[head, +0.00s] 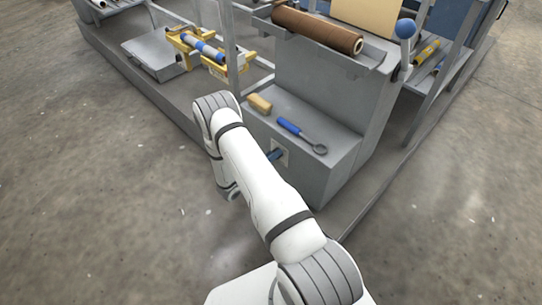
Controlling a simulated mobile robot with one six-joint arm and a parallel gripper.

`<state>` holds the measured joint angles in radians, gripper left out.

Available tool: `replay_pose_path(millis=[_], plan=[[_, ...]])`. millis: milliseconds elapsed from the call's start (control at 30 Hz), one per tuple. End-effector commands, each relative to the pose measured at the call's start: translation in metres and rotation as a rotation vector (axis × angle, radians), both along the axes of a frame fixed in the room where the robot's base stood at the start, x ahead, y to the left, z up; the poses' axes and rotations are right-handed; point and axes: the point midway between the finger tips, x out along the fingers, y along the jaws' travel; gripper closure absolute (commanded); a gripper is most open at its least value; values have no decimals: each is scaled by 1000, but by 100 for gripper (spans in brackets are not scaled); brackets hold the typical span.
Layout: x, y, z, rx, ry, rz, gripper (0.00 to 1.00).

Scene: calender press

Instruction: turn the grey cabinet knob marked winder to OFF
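A pale plate (284,150) is on the front of the grey cabinet (322,172), just right of my white arm. A small blue piece shows in front of the plate; I cannot tell whether it is part of a knob or the tip of my gripper. No grey knob or winder marking can be made out. My wrist hangs low at the left of the arm, close to the cabinet front. My gripper is mostly or wholly hidden behind the arm link, so its opening and any contact cannot be seen.
On the cabinet ledge lie a tan block (260,104) and a blue-handled tool (302,134). A brown roll (317,29) lies above, near a lever with a blue ball (405,28). Yellow stands with a roller (203,46) are at the back left. Open floor lies left and right.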

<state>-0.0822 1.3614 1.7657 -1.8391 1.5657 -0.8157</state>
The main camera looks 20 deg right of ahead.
Motion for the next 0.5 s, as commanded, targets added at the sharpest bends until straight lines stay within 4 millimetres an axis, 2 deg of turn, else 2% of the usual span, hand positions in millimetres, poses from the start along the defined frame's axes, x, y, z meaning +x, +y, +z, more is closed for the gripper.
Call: replay_pose_path(millis=[333, 500], plan=[[-1, 2, 1, 0, -1, -1, 42], [-8, 24, 2, -1, 1, 4, 42]])
